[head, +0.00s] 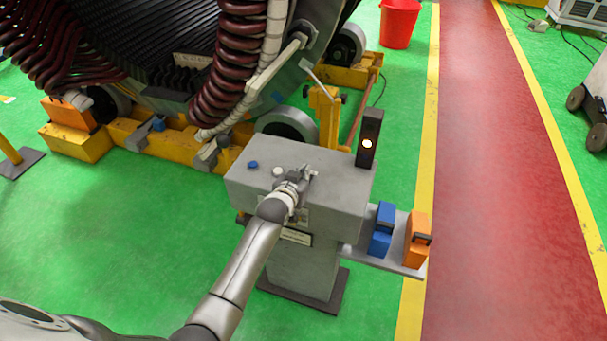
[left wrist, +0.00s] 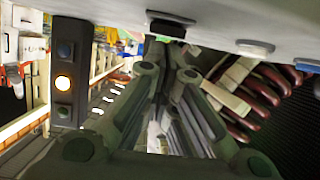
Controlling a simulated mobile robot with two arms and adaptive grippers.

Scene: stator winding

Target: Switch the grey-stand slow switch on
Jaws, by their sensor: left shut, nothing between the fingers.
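The grey stand (head: 325,165) is a boxy pedestal with a flat top in the middle of the head view. On its top are a blue button (head: 253,164) and a white button (head: 279,171). My left gripper (head: 306,173) is shut and empty over the stand top, right of the white button. In the left wrist view my left gripper's fingers (left wrist: 172,52) point toward a black rocker-like switch (left wrist: 170,22) on the pale stand top. I cannot tell whether they touch it or which way it is set. My right gripper is not in view.
A black lamp box (head: 370,130) with one lit lamp stands at the stand's right edge. A side shelf (head: 385,262) holds a blue block (head: 382,230) and an orange block (head: 418,240). The large stator (head: 160,60) is behind.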

